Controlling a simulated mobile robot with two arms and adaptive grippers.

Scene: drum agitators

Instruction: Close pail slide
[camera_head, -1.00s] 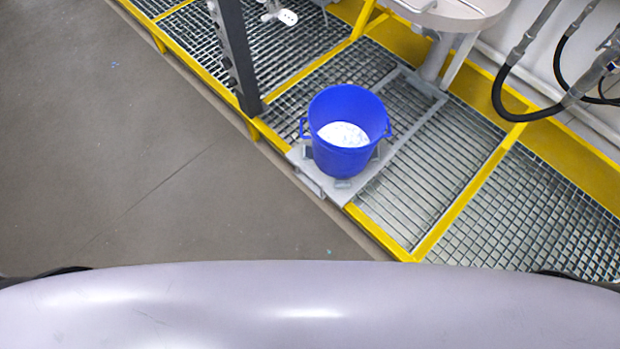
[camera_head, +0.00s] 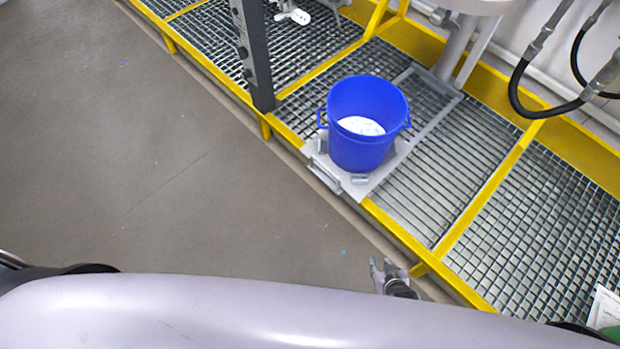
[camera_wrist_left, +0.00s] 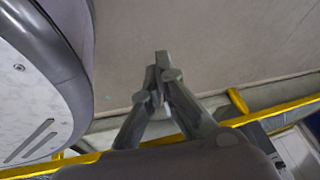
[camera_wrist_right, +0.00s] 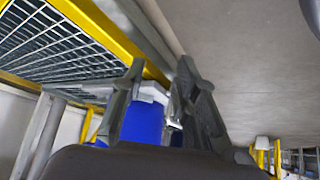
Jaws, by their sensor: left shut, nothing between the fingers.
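The blue pail (camera_head: 358,150) stands upright on the grey slide plate (camera_head: 325,180), with white material inside. The plate lies at the front edge of the grating, with grey rails (camera_head: 440,123) running back from it. My right gripper (camera_head: 382,268) is open and empty, in front of the platform and apart from the slide. In the right wrist view, the pail (camera_wrist_right: 143,122) and the light plate edge show behind its spread fingers (camera_wrist_right: 160,68). My left gripper (camera_wrist_left: 161,62) is shut and empty over bare floor. It is out of the head view.
A dark upright post (camera_head: 253,55) stands left of the pail. Yellow frame beams (camera_head: 490,185) border the grating. Black hoses (camera_head: 525,105) hang at the upper right. The grey floor (camera_head: 140,170) to the left is clear.

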